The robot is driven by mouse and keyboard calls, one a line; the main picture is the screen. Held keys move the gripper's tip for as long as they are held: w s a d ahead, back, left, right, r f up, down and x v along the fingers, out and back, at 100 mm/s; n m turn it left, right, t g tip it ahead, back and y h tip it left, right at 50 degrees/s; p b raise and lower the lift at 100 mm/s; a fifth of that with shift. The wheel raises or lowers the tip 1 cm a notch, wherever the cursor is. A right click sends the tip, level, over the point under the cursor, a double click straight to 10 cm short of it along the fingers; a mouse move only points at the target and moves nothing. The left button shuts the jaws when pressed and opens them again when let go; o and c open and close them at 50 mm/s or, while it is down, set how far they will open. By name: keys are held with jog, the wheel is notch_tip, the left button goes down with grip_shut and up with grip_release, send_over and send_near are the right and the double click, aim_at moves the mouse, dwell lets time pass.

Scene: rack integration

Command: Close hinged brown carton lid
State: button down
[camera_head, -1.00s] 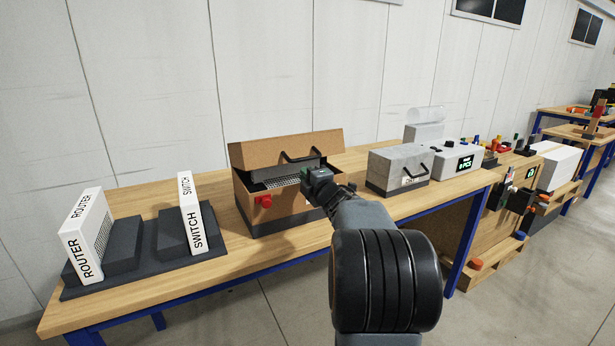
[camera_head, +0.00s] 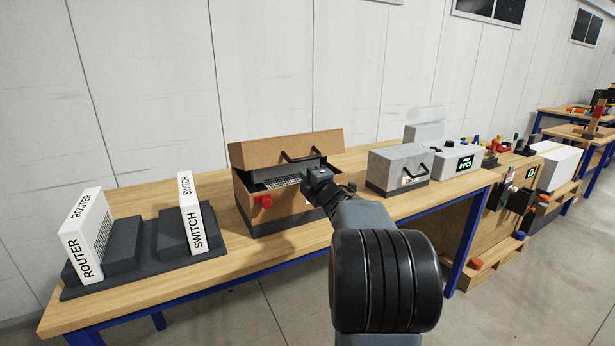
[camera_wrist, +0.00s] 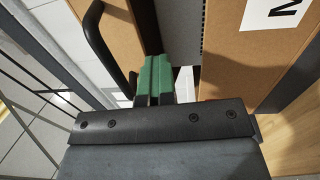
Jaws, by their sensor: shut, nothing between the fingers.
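The brown carton (camera_head: 278,211) stands on the wooden bench with its hinged lid (camera_head: 285,148) raised at the back. A black handle (camera_head: 299,156) is on the lid, and a red latch (camera_head: 263,201) is on the carton's front. A grey perforated unit shows inside the carton. My gripper (camera_head: 313,177) is shut and empty at the carton's right front edge, by the opening. In the wrist view, its green fingertips (camera_wrist: 153,79) lie between the lid (camera_wrist: 104,40) with its black handle (camera_wrist: 101,45) and the labelled carton front (camera_wrist: 245,60). I cannot tell whether they touch either.
A grey case (camera_head: 398,166) with a handle stands to the right on the bench (camera_head: 222,258). To the left, a white ROUTER unit (camera_head: 87,236) and a white SWITCH unit (camera_head: 191,212) stand in a dark holder. A white device with a display (camera_head: 457,160) is farther right.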

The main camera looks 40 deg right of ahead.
dwell(0.3)
jog(key=c, duration=1.2)
grip_release()
jog(key=shift+s, duration=0.1)
jog(key=s+a+f, duration=0.1)
jog(key=s+a, duration=0.1)
jog(key=s, duration=1.1)
jog(key=shift+s+b, duration=0.25)
jog(key=shift+b, duration=0.15)
jog(key=shift+c, duration=0.4)
